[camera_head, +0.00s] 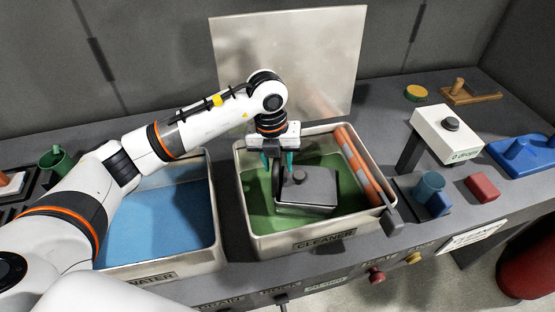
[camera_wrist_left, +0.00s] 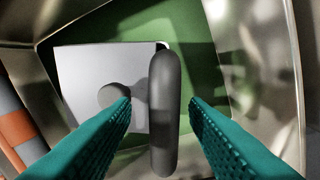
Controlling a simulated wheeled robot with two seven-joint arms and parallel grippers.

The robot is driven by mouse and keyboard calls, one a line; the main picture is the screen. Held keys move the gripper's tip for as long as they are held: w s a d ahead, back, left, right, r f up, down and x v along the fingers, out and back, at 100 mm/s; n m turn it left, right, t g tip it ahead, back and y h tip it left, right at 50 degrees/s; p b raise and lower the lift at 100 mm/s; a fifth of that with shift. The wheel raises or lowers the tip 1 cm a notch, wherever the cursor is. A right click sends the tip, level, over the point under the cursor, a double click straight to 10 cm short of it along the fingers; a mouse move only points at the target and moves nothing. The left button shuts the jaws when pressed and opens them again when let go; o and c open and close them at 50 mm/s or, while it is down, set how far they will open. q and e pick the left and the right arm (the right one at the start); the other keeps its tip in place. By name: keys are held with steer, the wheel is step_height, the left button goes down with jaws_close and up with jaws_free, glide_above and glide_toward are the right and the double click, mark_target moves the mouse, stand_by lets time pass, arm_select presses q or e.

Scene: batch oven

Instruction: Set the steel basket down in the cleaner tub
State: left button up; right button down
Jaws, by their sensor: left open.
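The steel basket (camera_head: 308,191) is a grey box with a dark round knob on its lid and a dark upright handle at its left side. It sits inside the cleaner tub (camera_head: 320,240), a steel tub with green inside and a CLEANER label. Whether the basket touches the tub floor cannot be told. My left gripper (camera_head: 278,160) is above the handle, its teal fingers pointing down and open. In the left wrist view the handle (camera_wrist_left: 165,115) stands between the open fingers (camera_wrist_left: 160,108), with gaps on both sides; the basket lid (camera_wrist_left: 90,85) lies beside it.
The water tub (camera_head: 160,270), blue inside, stands left of the cleaner tub. An orange-striped bar (camera_head: 358,165) lies along the cleaner tub's right side. A steel panel (camera_head: 290,65) rises behind.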

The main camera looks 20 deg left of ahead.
arm_select(q)
step_height(320, 180, up, 12)
steer(key=a+b, duration=0.1)
steer(key=b, duration=0.2)
steer(key=shift+s, duration=0.15)
steer(key=shift+a, duration=0.1)
steer(key=shift+c, duration=0.5)
